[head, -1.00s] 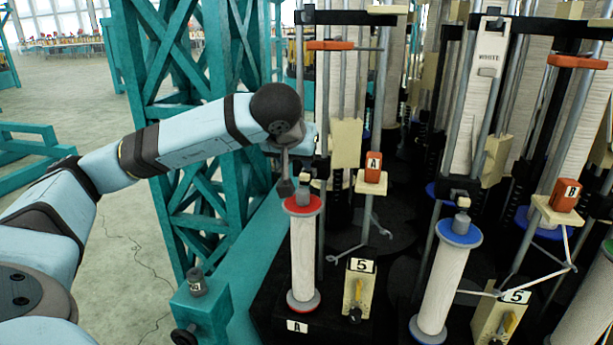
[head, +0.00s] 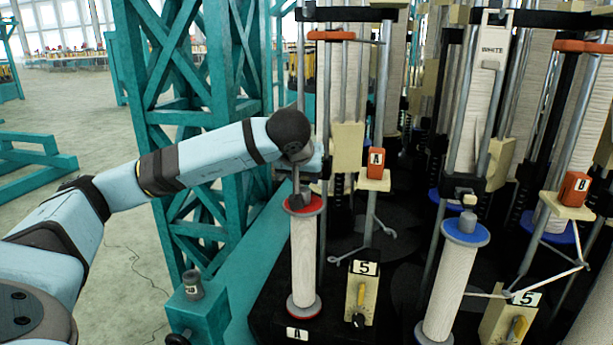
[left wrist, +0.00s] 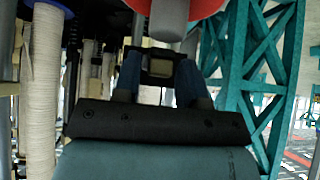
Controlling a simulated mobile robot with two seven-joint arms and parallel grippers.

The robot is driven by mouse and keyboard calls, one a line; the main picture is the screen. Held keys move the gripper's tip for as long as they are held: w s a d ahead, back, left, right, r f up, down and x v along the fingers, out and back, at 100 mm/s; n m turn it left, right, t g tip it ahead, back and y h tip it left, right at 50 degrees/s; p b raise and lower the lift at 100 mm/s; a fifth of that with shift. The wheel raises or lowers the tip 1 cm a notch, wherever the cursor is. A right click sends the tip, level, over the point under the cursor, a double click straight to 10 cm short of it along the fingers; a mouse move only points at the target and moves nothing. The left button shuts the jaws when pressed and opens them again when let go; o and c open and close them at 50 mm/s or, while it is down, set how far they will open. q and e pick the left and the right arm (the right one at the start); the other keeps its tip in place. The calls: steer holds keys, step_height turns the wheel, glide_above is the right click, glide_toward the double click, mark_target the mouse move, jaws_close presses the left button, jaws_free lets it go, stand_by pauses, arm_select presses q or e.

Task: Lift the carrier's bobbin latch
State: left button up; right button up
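The red-flanged bobbin (head: 304,255), wound with pale rope, stands upright at carrier A, whose orange A tag (head: 376,162) is to its right. My left gripper (head: 312,165) is just above and behind this bobbin's top. In the left wrist view, my left gripper's two fingers (left wrist: 158,80) are apart, with a small dark-and-cream part (left wrist: 160,66) showing between them, which seems to be the latch. I cannot tell whether they touch it. The bobbin's red flange (left wrist: 205,5) and grey tip (left wrist: 168,18) are close by. In the head view the arm hides the latch. My right gripper is not in view.
A blue-flanged bobbin (head: 447,280) stands to the right, with its own black-and-cream latch (head: 460,188) above it. Grey carrier rods rise close around my gripper. A teal lattice tower (head: 205,130) stands behind my left arm. Open floor lies left.

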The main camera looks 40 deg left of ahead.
arm_select(q)
steer(key=shift+c, duration=0.4)
steer(key=c, duration=0.4)
steer(key=shift+r+p, duration=0.25)
steer(key=shift+p, duration=0.45)
steer(key=shift+w+a+r+g+h+p, duration=0.15)
steer(key=shift+g+h+p, duration=0.25)
steer(key=shift+g+p, duration=0.7)
steer(key=shift+t, duration=0.3)
